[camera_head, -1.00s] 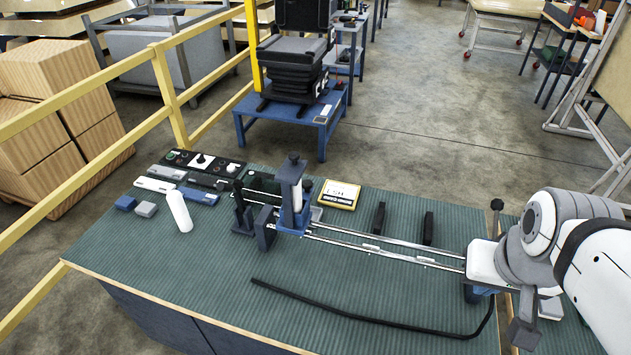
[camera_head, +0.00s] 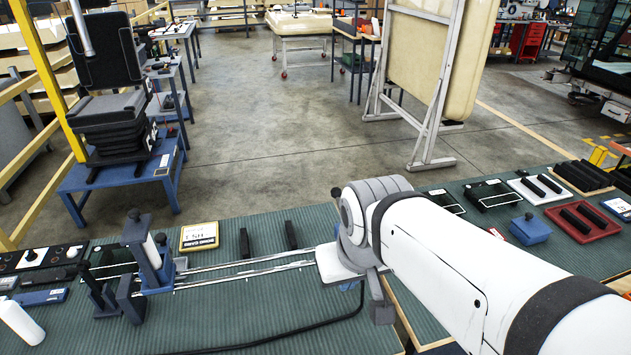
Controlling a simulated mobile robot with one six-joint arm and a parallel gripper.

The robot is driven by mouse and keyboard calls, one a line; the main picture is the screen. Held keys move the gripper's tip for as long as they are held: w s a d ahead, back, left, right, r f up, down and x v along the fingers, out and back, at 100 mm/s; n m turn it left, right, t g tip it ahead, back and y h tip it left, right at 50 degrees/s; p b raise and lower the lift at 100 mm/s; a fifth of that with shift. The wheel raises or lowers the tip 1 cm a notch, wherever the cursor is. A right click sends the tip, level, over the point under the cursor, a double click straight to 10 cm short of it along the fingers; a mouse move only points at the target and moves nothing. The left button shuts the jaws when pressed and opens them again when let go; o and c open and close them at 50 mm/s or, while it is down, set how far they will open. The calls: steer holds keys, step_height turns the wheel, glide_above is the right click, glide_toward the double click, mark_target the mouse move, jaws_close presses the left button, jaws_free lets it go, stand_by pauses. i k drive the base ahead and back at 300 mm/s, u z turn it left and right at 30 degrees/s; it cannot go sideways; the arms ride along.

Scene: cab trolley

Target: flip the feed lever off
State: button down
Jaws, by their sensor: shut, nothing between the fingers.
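A small black ball knob (camera_head: 336,192) shows just left of my grey wrist, near the right end of the rails. It may be the feed lever's tip. Its stem and base are mostly hidden by my wrist, so I cannot tell which way it is set. My gripper (camera_head: 382,303) hangs below my wrist, small and dark grey, pointing down at the bench's front side. It is shut and empty. A white block (camera_head: 333,265) at the rails' right end is partly behind my wrist. I cannot tell if anything touches.
The rails (camera_head: 250,270) run left to a blue clamp fixture (camera_head: 152,262) on the green bench top (camera_head: 230,312). A black cable (camera_head: 290,335) lies in front. A yellow-framed card (camera_head: 199,236) and two black bars stand behind. A red tray (camera_head: 583,220) sits on the right bench.

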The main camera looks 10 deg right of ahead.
mark_target(337, 192)
steer(key=u, duration=0.15)
steer(key=k, duration=0.4)
steer(key=z, duration=2.25)
steer(key=k, duration=2.1)
steer(key=u, duration=1)
steer(key=i, duration=1)
steer(key=u, duration=0.05)
